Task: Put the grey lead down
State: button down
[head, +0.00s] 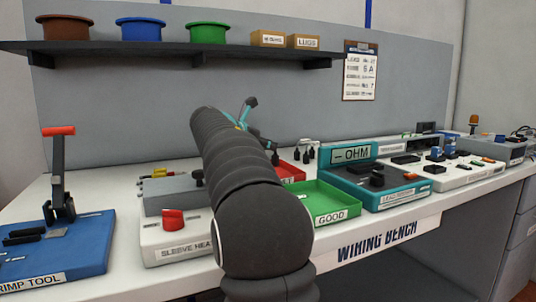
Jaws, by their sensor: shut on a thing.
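My gripper (246,113) is raised over the back of the bench, near the grey back panel. My own dark arm hides most of it; only some teal and dark parts show past the arm. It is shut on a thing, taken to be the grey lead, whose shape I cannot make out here. The green GOOD tray (330,200) stands on the bench right of my arm and looks empty where visible. A red tray (292,172) behind it is mostly hidden.
The sleeve heater (175,240) and blue crimp tool (70,250) stand left of my arm. The teal ohm tester (372,185) and a white board (455,172) stand to the right. Several small black-tipped items (305,150) are behind. A shelf (170,50) with spools hangs above.

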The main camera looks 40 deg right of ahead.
jog(key=shift+f, duration=1.2)
jog(key=shift+f, duration=0.15)
jog(key=c, duration=1.2)
grip_release()
jog(key=shift+a+r, duration=0.15)
jog(key=shift+r, duration=0.1)
jog(key=v, duration=1.1)
jog(key=shift+s+a+r, duration=0.1)
jog(key=shift+a+r, duration=0.05)
jog(key=shift+a, duration=0.1)
